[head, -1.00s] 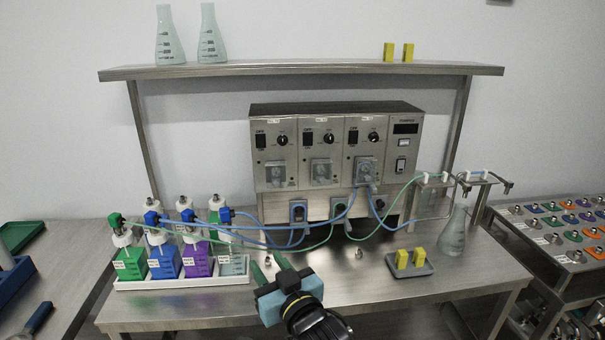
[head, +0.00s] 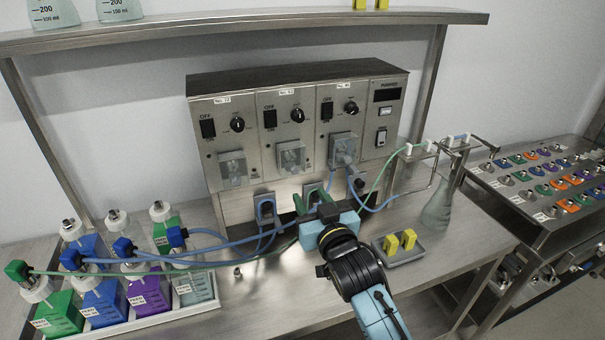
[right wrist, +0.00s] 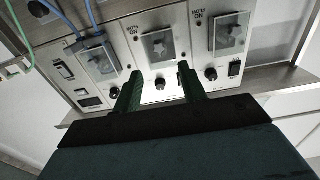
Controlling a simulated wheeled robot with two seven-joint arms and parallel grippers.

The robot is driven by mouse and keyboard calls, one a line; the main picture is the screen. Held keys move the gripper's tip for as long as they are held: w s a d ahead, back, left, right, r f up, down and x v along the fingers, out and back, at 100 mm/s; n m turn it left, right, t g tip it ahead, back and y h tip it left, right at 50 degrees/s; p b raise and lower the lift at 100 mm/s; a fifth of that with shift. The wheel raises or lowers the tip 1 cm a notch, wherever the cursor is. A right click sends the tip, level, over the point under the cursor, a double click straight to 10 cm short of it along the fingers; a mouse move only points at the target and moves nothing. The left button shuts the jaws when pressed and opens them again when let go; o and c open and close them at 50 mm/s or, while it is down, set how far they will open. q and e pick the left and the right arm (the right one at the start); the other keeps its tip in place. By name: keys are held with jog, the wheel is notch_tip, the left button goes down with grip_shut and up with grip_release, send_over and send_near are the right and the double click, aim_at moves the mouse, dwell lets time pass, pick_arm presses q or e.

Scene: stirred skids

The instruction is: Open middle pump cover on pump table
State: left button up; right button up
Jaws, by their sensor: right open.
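The steel pump unit (head: 297,185) stands at the back of the pump table (head: 285,292). Its middle pump has a clear cover (head: 291,155) over the pump head, below a knob and switch; the cover looks closed. In the right wrist view, turned over, the middle cover (right wrist: 160,48) lies just beyond the fingertips, roughly centred between them. My right gripper (head: 312,199) is open and empty, with green fingers, in front of and below the middle cover, apart from it. It also shows in the right wrist view (right wrist: 160,71). My left gripper is out of view.
Blue and green tubes (head: 200,250) run from capped bottles (head: 146,292) at left to the pump. A flask (head: 440,207) and a grey holder with yellow blocks (head: 405,252) stand at right. A shelf (head: 250,28) overhangs the back.

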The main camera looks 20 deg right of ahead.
aim_at(296, 172)
jog(key=w, duration=0.8)
jog(key=shift+w, duration=0.8)
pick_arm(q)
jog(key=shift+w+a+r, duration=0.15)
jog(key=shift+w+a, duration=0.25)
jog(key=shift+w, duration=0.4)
pick_arm(e)
grip_shut()
